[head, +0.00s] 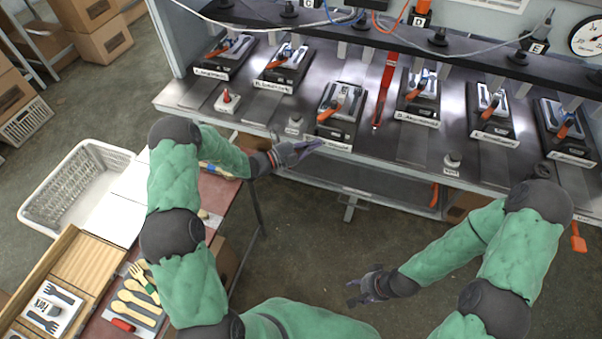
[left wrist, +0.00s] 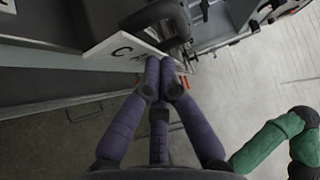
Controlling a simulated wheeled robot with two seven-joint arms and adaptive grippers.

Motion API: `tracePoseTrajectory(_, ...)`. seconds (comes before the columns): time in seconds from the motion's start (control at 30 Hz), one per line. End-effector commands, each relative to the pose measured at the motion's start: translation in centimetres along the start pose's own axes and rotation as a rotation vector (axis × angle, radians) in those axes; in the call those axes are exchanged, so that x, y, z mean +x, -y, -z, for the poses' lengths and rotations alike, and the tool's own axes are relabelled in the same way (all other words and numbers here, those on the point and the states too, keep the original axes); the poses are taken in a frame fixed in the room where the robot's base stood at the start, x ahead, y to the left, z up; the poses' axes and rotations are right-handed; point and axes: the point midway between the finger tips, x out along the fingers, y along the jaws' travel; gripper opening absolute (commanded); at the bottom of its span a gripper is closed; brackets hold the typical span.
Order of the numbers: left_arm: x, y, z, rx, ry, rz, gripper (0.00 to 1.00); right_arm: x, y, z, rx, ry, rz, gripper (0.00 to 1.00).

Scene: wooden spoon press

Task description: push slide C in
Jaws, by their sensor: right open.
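Slide C (head: 345,128), a black tray with a grey block and an orange-handled clamp, sits at the front edge of the bench, nearer me than its neighbours. Its white front label shows the letter C in the left wrist view (left wrist: 122,50). My left gripper (head: 312,147) is at the left of that label. In the left wrist view its purple fingertips (left wrist: 165,70) are together, right at the label; I cannot tell whether they touch it. The fingers hold nothing visible. My right gripper (head: 358,292) is open and empty over the floor.
A side table with wooden cutlery (head: 138,300) and a white basket (head: 72,190) are at left.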

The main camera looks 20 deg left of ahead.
Motion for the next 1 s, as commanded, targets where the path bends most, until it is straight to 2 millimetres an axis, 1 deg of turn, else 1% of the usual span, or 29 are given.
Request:
tracePoseTrajectory(0.03, 0.9, 0.0, -0.9, 0.005, 0.0, 0.003, 0.0, 0.2, -0.1, 0.0, 0.0, 0.0, 0.0, 0.49)
tracePoseTrajectory(0.2, 3.0, 0.0, -3.0, 0.004, 0.0, 0.003, 0.0, 0.6, -0.2, 0.0, 0.0, 0.0, 0.0, 0.49)
tracePoseTrajectory(0.4, 4.5, -0.1, -4.5, 0.002, 0.0, 0.0, 0.0, 0.9, -0.3, 0.0, 0.0, 0.0, 0.0, 0.49)
tracePoseTrajectory(0.6, 5.1, 0.0, -5.1, 0.001, 0.0, 0.0, 0.0, 0.9, -0.3, 0.0, 0.0, 0.0, 0.0, 0.49)
tracePoseTrajectory(1.0, 5.0, 0.0, -5.0, -0.001, 0.0, 0.0, 0.0, 0.9, -0.3, 0.0, 0.0, 0.0, 0.0, 0.49)
